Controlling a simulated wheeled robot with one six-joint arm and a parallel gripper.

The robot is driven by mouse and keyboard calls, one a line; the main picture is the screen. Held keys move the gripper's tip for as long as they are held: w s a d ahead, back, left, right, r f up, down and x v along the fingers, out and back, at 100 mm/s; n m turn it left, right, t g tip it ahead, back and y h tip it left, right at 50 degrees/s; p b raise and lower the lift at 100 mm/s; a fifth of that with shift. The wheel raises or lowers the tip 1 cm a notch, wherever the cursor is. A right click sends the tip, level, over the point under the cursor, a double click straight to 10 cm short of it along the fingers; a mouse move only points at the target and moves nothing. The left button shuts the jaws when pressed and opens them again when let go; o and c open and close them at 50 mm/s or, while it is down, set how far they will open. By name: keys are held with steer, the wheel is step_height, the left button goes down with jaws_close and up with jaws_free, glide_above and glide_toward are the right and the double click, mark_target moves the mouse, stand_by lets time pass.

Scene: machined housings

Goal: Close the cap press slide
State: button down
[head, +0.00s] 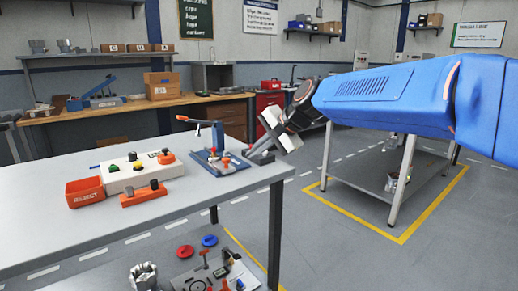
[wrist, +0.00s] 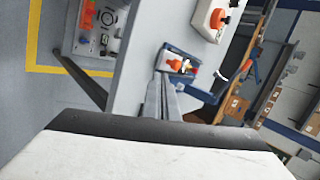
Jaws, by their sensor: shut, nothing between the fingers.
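The cap press (head: 218,158) is a small blue fixture with an upright, an orange-tipped lever and red parts, near the right edge of the grey table. It also shows in the wrist view (wrist: 178,64), just beyond my fingers. My gripper (head: 258,150) is at the right side of the press, above the table edge, with its fingers pointing toward it. The fingers (wrist: 160,100) are together with nothing between them. The slide's exact position is too small to tell, and I cannot tell whether the fingers touch it.
On the table (head: 100,235) stand a red reject bin (head: 85,192), a white control box (head: 140,170) with buttons, and an orange block with knobs (head: 143,194). Several parts lie on the lower shelf. A second grey table (head: 385,180) stands at right inside yellow floor lines.

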mark_target(220, 157)
steer(key=x, duration=0.6)
steer(key=shift+a, duration=0.1)
steer(key=shift+w+a+r, duration=0.1)
steer(key=shift+w+a, duration=1.1)
steer(key=shift+a, duration=0.1)
steer(key=shift+w+a, duration=0.15)
steer(key=shift+w, duration=0.05)
steer(key=w+a, duration=0.2)
steer(key=w, duration=0.1)
steer(key=w+a, duration=0.2)
steer(key=w, duration=0.1)
steer(key=w+a, duration=0.2)
steer(key=w, duration=0.1)
steer(key=shift+w+a, duration=0.15)
steer(key=shift+w, duration=0.05)
